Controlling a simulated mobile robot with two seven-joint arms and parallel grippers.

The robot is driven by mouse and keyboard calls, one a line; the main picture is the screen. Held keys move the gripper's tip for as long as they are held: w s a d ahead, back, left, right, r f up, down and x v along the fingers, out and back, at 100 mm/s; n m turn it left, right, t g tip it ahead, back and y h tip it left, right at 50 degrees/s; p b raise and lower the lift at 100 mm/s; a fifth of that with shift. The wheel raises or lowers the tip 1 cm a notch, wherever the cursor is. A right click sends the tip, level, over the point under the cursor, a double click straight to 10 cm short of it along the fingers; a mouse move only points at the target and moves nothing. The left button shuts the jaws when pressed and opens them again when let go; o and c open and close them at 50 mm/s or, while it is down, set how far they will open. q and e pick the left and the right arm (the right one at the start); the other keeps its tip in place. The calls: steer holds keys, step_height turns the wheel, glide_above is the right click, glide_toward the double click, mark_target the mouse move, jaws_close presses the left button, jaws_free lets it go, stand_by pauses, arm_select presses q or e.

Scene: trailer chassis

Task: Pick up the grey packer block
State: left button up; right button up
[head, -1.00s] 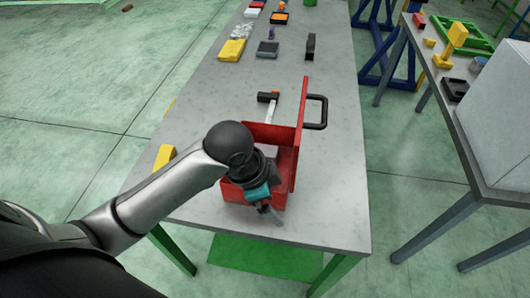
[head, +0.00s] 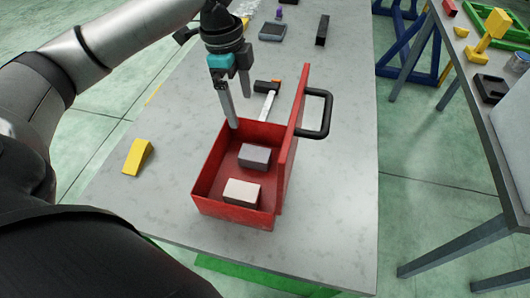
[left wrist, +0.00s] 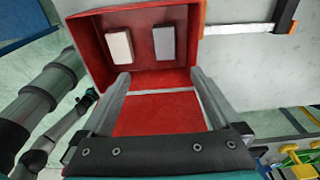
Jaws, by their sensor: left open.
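The grey packer block (head: 255,156) lies flat inside an open red box (head: 207,180), toward its far end. A paler, pinkish block (head: 242,192) lies nearer me in the same box. My left gripper (head: 240,111) is open and empty, above the far end of the box, with its fingers pointing down. In the left wrist view the grey block (left wrist: 164,43) and the pale block (left wrist: 119,46) lie side by side beyond my open fingertips (left wrist: 160,76). The fingers are apart from both blocks. My right gripper is not seen.
The box's tall red lid (head: 291,140) with a black handle (head: 319,112) stands upright on its right side. A hammer (head: 268,98) lies behind the box. A yellow wedge (head: 138,156) sits left on the grey table (head: 340,200). The table right of the box is clear.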

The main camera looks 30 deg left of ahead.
arm_select(q)
steer(key=w+f+b, duration=0.1)
steer(key=f, duration=0.1)
steer(key=b, duration=0.2)
glide_above(255, 152)
steer(key=f, duration=0.9)
steer(key=shift+s+a+f, duration=0.3)
steer(key=shift+s+a, duration=0.05)
steer(key=shift+w+d+f+b, duration=0.15)
steer(key=shift+f+b, duration=0.1)
steer(key=shift+f, duration=1.1)
steer(key=shift+d+f+b, duration=0.15)
steer(key=shift+f+b, duration=0.1)
steer(key=shift+f, duration=1.1)
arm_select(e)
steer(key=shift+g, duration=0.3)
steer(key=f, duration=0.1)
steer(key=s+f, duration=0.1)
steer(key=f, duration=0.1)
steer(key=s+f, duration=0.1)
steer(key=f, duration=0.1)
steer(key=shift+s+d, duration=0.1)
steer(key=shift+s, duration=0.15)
arm_select(q)
steer(key=shift+c, duration=0.2)
jaws_close()
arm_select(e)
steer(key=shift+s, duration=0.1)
